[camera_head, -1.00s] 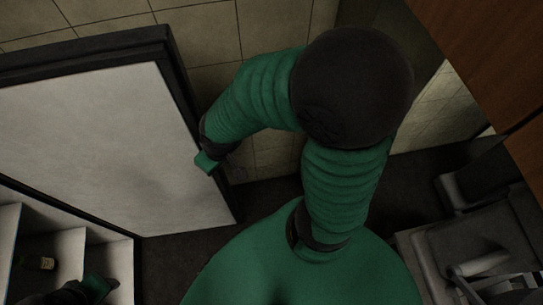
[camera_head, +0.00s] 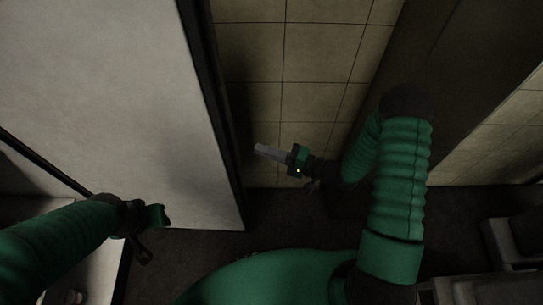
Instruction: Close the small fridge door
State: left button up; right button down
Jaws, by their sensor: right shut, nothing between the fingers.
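The fridge door (camera_head: 120,75) stands open on the left, its pale inner face toward me and its dark edge (camera_head: 215,110) running down the middle-left. The fridge interior (camera_head: 95,270) shows in part at the bottom left, behind my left arm. My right gripper (camera_head: 262,151) is shut and empty, a little right of the door's dark edge, in front of the tiled wall; I see a gap between them in the picture. My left gripper (camera_head: 158,215) is at the lower part of the door's pale face, near the fridge opening; its fingers are too dark to read.
A tiled wall (camera_head: 305,60) stands behind the door, with a dark panel (camera_head: 430,50) to its right. Grey equipment (camera_head: 515,245) stands at the lower right. Dark floor (camera_head: 275,215) lies open between the door and the wall.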

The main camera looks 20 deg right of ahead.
jog(key=a+b, duration=0.1)
jog(key=a, duration=0.4)
jog(key=shift+s+a, duration=0.1)
jog(key=shift+s, duration=0.1)
jog(key=shift+f, duration=0.1)
